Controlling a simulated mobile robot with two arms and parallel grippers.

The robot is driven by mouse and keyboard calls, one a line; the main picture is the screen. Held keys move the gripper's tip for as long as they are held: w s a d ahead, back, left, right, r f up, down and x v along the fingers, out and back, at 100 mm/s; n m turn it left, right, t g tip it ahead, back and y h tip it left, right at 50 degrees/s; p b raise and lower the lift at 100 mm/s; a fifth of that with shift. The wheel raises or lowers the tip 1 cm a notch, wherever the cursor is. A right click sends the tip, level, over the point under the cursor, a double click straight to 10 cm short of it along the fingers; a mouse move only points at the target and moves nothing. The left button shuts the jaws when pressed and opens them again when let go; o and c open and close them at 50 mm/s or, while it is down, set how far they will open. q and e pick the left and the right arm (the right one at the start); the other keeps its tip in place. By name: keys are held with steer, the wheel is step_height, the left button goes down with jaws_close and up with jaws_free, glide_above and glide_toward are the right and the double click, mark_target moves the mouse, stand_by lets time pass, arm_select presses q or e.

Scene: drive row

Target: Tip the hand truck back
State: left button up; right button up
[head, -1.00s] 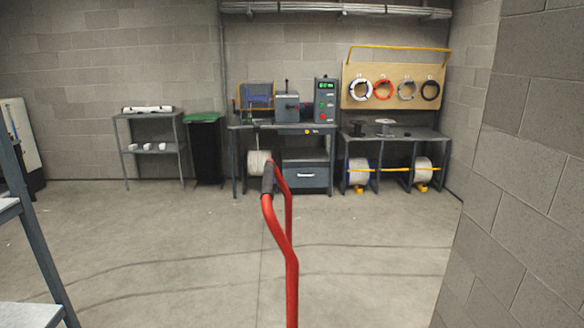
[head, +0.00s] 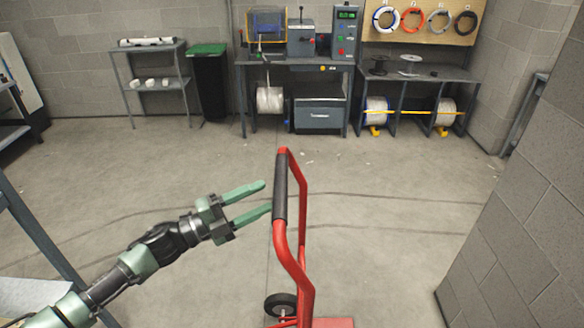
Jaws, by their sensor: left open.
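The red hand truck (head: 303,205) stands in front of me, right of the picture's middle, and looks upright. Its handle has a black grip (head: 280,188). One dark wheel (head: 280,304) and part of its red toe plate (head: 333,322) show at the bottom edge; the rest is cut off. My left gripper (head: 266,197) comes in from the left with its two green fingers apart and empty. The fingertips point at the black grip from its left, close to it; I cannot tell whether the lower one touches. My right gripper is not in view.
A grey block wall (head: 530,190) stands close on the right. A metal shelf (head: 30,225) is at the left edge. A workbench (head: 300,61), a green-lidded bin (head: 209,85) and a reel bench (head: 420,75) line the back wall. The floor between is clear.

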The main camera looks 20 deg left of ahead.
mark_target(287, 184)
arm_select(q)
steer(key=shift+m+g+h, duration=0.4)
steer(key=shift+m+h, duration=0.1)
steer(key=shift+m, duration=0.4)
steer(key=w+d+r+p, duration=0.1)
steer(key=d, duration=0.1)
steer(key=w+d+r+p, duration=0.1)
steer(key=d, duration=0.1)
steer(key=w+d+r+p, duration=0.1)
steer(key=d+r, duration=0.1)
steer(key=shift+w+d+r, duration=0.1)
steer(key=shift+w+d, duration=0.05)
steer(key=shift+d, duration=0.05)
steer(key=shift+w+d, duration=0.35)
steer(key=shift+d, duration=0.05)
jaws_close()
